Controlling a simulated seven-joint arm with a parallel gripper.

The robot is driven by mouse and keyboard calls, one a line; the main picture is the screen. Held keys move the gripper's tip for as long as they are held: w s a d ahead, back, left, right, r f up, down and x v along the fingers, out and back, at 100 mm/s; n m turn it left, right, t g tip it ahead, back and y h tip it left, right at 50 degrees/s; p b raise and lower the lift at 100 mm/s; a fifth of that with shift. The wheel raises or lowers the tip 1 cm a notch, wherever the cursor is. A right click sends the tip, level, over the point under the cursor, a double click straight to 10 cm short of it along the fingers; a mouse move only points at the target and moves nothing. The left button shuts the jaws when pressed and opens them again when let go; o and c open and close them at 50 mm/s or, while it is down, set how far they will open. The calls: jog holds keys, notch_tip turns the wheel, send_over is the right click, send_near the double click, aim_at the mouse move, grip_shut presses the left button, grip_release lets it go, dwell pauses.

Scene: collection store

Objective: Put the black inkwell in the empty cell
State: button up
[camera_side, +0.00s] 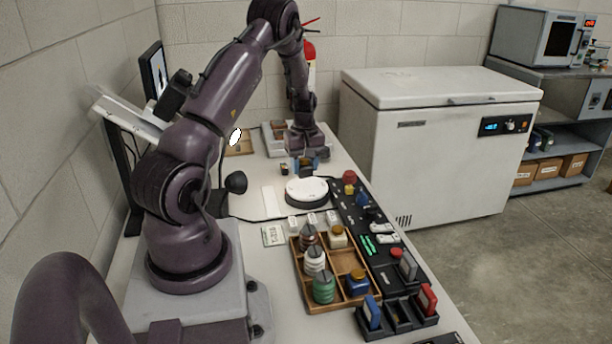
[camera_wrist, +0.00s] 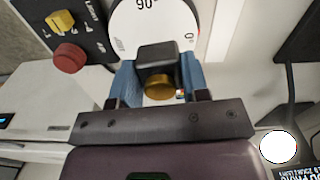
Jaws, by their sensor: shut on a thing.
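The black inkwell has a dark square body (camera_wrist: 155,55) and a gold cap (camera_wrist: 159,86) in the wrist view. My gripper (camera_wrist: 157,75) is shut on it, with a blue finger on each side and the cap toward the palm. In the side view my gripper (camera_side: 306,168) is at the far part of the table, just behind the white round dial; the inkwell is mostly hidden there. The wooden divided tray (camera_side: 311,307) is nearer the camera. Its right-hand middle cell (camera_side: 347,260) looks empty; the other cells hold ribbed brown, white and green pieces, a cream inkwell and a blue inkwell.
The white dial (camera_side: 307,190) lies between my gripper and the tray. A black panel (camera_side: 352,214) with knobs runs along the right. Small white labelled blocks (camera_side: 312,220) stand behind the tray. A black rack (camera_side: 400,318) is in front. A small dark item (camera_side: 284,169) is left of my gripper.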

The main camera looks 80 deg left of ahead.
aim_at(306, 176)
jog(key=shift+w+a+f, duration=0.15)
jog(key=shift+a+f, duration=0.1)
jog(key=shift+f, duration=0.1)
jog(key=shift+w+a+f, duration=0.1)
jog(key=shift+a+f, duration=0.05)
jog(key=shift+f, duration=0.7)
jog(key=shift+w+a+f, duration=0.1)
jog(key=shift+f, duration=0.7)
jog(key=shift+f, duration=0.2)
jog(key=o, duration=1)
jog(key=shift+c, duration=0.2)
